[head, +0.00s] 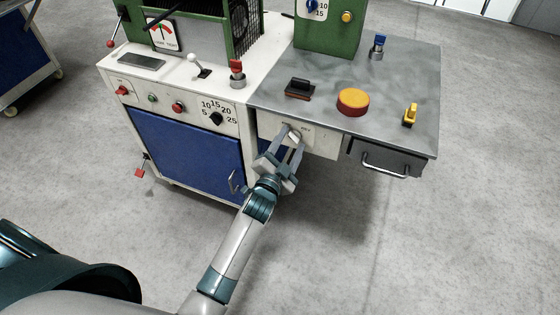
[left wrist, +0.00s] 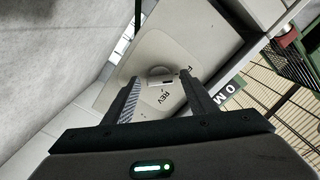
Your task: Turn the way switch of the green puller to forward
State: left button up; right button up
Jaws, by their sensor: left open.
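The way switch is a small grey knob (left wrist: 159,71) on a pale panel marked REV, with another label starting with F partly hidden by a finger. In the head view this panel (head: 325,143) is on the front of the grey-topped bench, left of a drawer. The knob's exact pointing is hard to tell. My left gripper (head: 291,134) is open at the panel; in the left wrist view its fingers (left wrist: 160,84) lie on either side of the knob. I cannot tell whether they touch it. The green housing (head: 328,41) stands at the bench's back. My right gripper is not in view.
The bench top carries a black switch (head: 299,88), a red-and-yellow button (head: 353,101), a yellow switch (head: 410,115) and a blue knob (head: 377,45). A dark drawer (head: 385,158) with a protruding handle is to the right. A white-and-blue cabinet (head: 187,153) adjoins on the left.

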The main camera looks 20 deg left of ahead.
pick_arm(q)
jog(key=s+b, duration=0.1)
jog(key=s, duration=1.6)
jog(key=shift+a, duration=0.3)
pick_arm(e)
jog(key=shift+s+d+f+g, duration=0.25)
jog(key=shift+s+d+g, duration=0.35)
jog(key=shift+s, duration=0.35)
pick_arm(q)
jog(key=shift+s, duration=0.1)
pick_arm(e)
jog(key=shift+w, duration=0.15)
